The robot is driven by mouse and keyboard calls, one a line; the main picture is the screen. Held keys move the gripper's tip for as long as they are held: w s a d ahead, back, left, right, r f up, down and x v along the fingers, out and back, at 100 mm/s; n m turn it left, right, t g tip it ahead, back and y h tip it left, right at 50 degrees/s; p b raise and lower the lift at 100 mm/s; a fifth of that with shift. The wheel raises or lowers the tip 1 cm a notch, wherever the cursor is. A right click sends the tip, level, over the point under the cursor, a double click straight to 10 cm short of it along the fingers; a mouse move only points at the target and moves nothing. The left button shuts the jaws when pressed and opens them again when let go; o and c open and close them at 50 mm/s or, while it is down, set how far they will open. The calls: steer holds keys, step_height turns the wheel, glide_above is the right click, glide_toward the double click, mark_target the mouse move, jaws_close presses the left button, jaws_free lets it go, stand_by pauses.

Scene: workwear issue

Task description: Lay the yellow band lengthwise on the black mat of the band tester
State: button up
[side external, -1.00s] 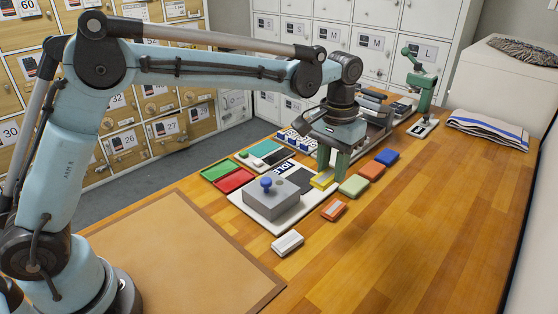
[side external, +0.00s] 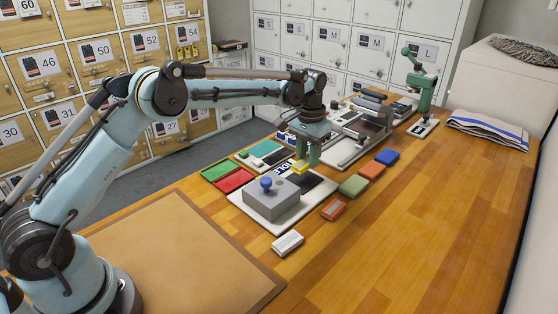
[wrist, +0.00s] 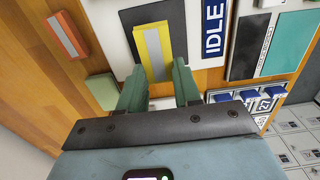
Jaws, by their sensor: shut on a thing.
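The yellow band (wrist: 153,52), with a pale grey stripe along it, is between the fingers of my gripper (wrist: 160,84), which is shut on it. In the side view the band (side external: 299,167) shows under my gripper (side external: 307,160). The band tester is a white plate with a grey box (side external: 272,205), a blue knob and an IDLE display (wrist: 214,37). Its black mat (side external: 321,186) lies to the right of the band in the side view. In the wrist view the band overlaps the black mat (wrist: 178,14); I cannot tell whether they touch.
Green (side external: 354,185), orange (side external: 371,171) and blue (side external: 387,157) blocks line the tester's right side. A red-orange band (side external: 334,209) and a white one (side external: 288,242) lie nearer.

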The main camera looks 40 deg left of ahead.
mark_target(308, 160)
steer(key=shift+f, duration=1.85)
steer(key=shift+f, duration=0.1)
steer(key=o, duration=1)
